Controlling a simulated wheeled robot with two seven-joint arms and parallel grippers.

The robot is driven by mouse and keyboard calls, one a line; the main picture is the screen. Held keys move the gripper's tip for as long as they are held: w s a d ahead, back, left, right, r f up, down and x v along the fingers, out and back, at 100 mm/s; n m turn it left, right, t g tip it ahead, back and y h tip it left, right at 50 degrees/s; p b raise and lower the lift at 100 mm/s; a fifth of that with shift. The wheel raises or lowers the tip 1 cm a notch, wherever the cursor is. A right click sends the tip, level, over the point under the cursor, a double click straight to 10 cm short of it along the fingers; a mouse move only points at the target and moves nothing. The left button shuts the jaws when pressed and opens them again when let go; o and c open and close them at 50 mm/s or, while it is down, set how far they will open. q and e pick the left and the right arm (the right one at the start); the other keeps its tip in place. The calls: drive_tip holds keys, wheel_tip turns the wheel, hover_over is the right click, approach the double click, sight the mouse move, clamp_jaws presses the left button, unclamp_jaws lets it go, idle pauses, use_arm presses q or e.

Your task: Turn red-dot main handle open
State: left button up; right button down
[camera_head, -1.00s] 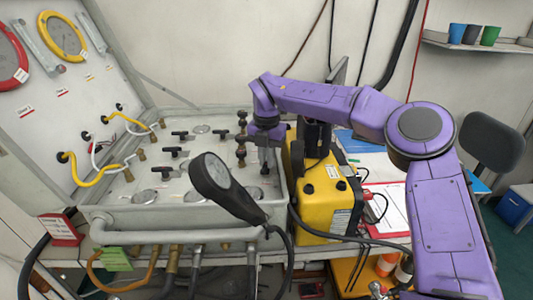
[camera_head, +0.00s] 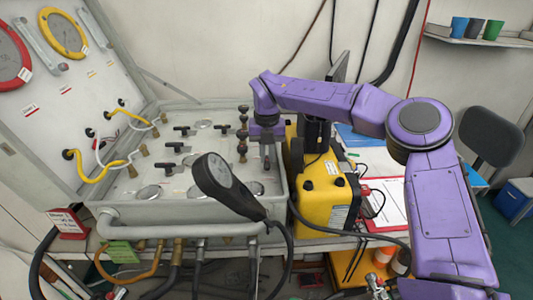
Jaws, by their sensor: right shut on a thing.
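The grey air panel box (camera_head: 190,212) has several black T-handles on its top face, among them one at the middle left (camera_head: 167,149) and one at the back (camera_head: 182,129). My right gripper (camera_head: 267,160) points down at the right edge of this face. It is shut on a handle there, which its fingers and wrist mostly hide. I cannot make out a red dot. My left gripper is not in view.
A dark round gauge (camera_head: 222,180) on a stem rises in front of the panel. A yellow case (camera_head: 325,205) stands close right of my right gripper. Black knobs (camera_head: 242,135) stand just left of it. Yellow hoses (camera_head: 92,170) run at left.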

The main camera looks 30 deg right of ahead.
sight(266, 158)
drive_tip(key=shift+w+r, duration=0.15)
drive_tip(key=shift+r, duration=0.05)
drive_tip(key=c, duration=1.2)
unclamp_jaws()
drive_tip(key=shift+o, duration=0.4)
drive_tip(key=shift+f, duration=0.15)
wheel_tip(266, 158, up, 11)
drive_tip(key=shift+f+b, duration=0.2)
drive_tip(key=shift+b, duration=0.2)
